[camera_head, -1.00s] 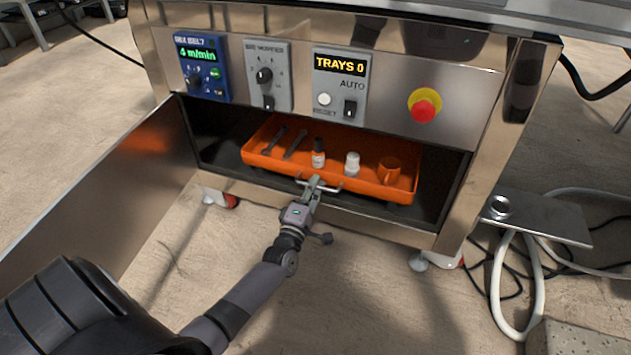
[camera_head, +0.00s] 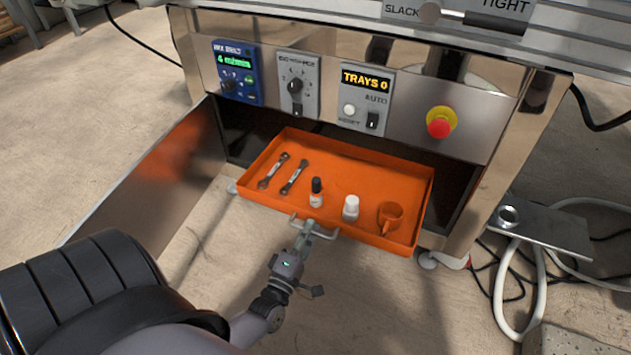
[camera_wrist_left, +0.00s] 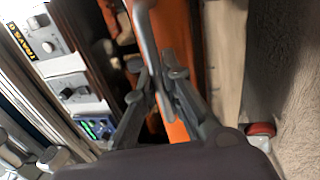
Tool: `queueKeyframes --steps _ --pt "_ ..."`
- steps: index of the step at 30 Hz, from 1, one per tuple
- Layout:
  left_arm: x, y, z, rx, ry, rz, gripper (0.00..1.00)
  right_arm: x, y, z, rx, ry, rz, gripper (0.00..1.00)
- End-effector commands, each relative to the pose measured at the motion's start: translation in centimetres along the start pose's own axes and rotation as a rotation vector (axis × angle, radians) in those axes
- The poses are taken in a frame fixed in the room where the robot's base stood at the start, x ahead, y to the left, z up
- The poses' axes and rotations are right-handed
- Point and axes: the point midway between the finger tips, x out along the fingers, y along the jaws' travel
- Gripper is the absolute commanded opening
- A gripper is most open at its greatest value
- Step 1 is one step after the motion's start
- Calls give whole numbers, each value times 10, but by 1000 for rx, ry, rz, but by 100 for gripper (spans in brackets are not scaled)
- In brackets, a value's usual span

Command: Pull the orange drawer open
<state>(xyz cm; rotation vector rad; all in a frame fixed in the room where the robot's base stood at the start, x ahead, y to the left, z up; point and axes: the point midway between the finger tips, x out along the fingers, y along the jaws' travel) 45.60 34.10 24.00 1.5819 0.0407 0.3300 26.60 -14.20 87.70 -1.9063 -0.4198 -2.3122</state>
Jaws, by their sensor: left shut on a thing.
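The orange drawer (camera_head: 345,160) stands well out of the machine's front opening, with its tray floor showing. Its metal bar handle (camera_head: 326,235) is at the middle of the front edge. My left gripper (camera_head: 305,232) is shut on the handle. In the left wrist view the two fingers (camera_wrist_left: 164,88) close around the handle bar (camera_wrist_left: 147,40), with the orange drawer front (camera_wrist_left: 178,50) behind. My right gripper is not in view.
The open cabinet door (camera_head: 150,180) stands left of the drawer. Control panels and a red emergency button (camera_head: 439,124) sit above the opening. A metal plate (camera_head: 540,232) with hoses is at right. The floor in front of the drawer is clear.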

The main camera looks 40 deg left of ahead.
Motion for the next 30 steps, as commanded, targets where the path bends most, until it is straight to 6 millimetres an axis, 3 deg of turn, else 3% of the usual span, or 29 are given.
queueKeyframes --steps 9,24,25,30 --pt "-25 5 1 0 -2 -2 0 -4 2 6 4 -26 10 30" --pt "-29 5 1 -1 -2 -1 0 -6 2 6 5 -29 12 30" --pt "-29 5 1 -1 -2 -1 11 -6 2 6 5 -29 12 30" --pt "-29 5 1 0 -1 0 18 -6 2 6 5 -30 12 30"
